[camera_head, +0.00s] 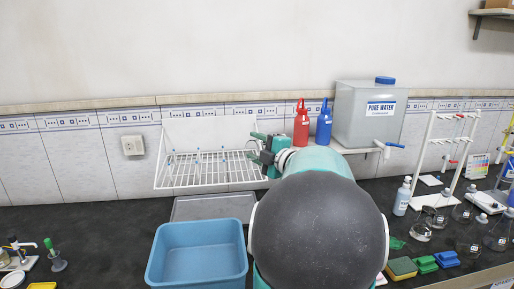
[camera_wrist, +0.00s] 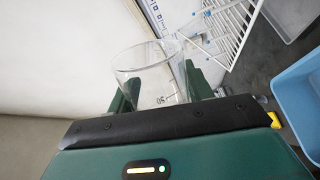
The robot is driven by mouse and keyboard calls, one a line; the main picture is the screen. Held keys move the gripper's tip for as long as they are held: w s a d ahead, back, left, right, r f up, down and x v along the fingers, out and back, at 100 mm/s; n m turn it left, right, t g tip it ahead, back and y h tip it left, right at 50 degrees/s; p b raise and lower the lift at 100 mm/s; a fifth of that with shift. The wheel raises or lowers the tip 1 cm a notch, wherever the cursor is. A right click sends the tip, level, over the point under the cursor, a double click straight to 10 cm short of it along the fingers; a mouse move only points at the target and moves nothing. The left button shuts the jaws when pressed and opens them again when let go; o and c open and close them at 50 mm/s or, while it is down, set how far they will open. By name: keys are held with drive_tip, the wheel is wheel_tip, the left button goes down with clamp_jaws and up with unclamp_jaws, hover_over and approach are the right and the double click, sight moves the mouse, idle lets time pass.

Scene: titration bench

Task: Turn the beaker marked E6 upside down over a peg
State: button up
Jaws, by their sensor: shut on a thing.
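My gripper (camera_head: 265,157) is in front of the right end of the white wire drying rack (camera_head: 178,182), which has blue-tipped pegs (camera_head: 197,156). In the wrist view, my gripper (camera_wrist: 160,88) is shut on a clear glass beaker (camera_wrist: 143,66). The beaker sits between the green fingers, with its wide rim toward the top of the picture. Against the wall and rack it looks tipped well over from upright. A "50" mark shows on its glass; I cannot read an E6 label. In the wrist view the rack (camera_wrist: 238,32) is just right of the beaker, with blue tips near it.
A blue basin (camera_head: 197,262) and a grey tray (camera_head: 212,206) lie below the rack. Red (camera_head: 301,125) and blue (camera_head: 324,122) bottles and a water tank (camera_head: 368,112) stand on a shelf to the right. Flasks (camera_head: 420,231) and stands crowd the right bench.

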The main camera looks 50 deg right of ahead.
drive_tip(key=n, duration=0.4)
drive_tip(key=shift+f+n, duration=0.1)
drive_tip(key=shift+n, duration=0.3)
drive_tip(key=n, duration=0.4)
drive_tip(key=shift+d+n, duration=0.1)
drive_tip(key=shift+n, duration=0.3)
drive_tip(key=n, duration=0.6)
drive_tip(key=shift+d+f, duration=0.1)
drive_tip(key=n, duration=0.4)
drive_tip(key=shift+d, duration=0.1)
drive_tip(key=shift+w+n, duration=0.15)
drive_tip(key=shift+n, duration=0.15)
drive_tip(key=shift+w+d, duration=1.25)
drive_tip(key=shift+w, duration=8.5)
drive_tip(key=shift+f, duration=5.9)
drive_tip(key=shift+f, duration=0.35)
drive_tip(key=o, duration=1.2)
drive_tip(key=shift+c, duration=0.2)
